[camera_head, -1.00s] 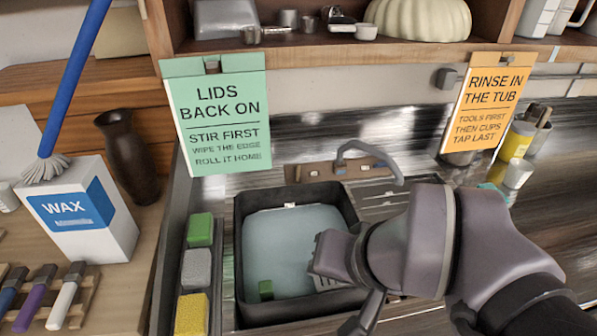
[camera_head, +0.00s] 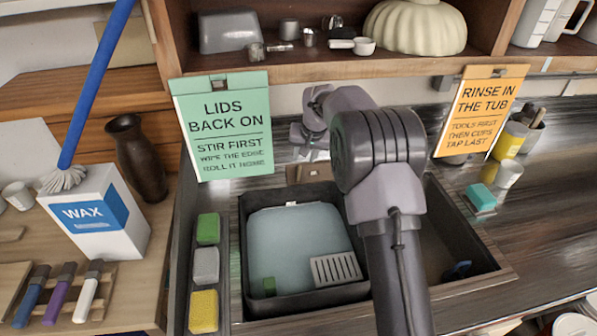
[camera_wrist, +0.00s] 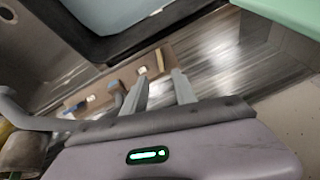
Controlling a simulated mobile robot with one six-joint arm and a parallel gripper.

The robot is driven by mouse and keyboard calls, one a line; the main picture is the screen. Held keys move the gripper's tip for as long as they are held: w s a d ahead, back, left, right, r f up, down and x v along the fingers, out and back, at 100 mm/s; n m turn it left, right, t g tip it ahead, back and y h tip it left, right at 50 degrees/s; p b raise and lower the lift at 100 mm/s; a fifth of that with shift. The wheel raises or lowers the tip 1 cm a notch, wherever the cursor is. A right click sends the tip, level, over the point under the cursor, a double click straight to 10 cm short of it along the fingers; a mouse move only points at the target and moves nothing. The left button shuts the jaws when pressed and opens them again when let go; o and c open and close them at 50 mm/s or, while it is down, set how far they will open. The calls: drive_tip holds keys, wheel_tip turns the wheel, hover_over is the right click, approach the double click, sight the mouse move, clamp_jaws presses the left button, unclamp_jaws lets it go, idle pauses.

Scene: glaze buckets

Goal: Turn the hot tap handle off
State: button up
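The tap's brown mounting plate (camera_head: 308,172) shows at the back of the sink in the head view, and my arm hides most of the tap. In the wrist view the plate (camera_wrist: 112,84) lies beyond my fingertips, with the grey spout (camera_wrist: 28,118) curving at the left. A small pale fitting (camera_wrist: 142,73) sits on the plate close to the left finger; I cannot tell whether it is the hot handle.
A tub of pale water (camera_head: 295,240) with a grey slotted piece (camera_head: 336,268) stands in the sink. The green sign (camera_head: 222,125) is close left of my gripper, and the wooden shelf (camera_head: 340,66) is above it. The orange sign (camera_head: 482,110) hangs at the right.

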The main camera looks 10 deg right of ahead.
sight(299, 173)
drive_tip(key=b+x, duration=0.1)
drive_tip(key=x, duration=1.2)
drive_tip(key=shift+b, duration=0.35)
clamp_jaws()
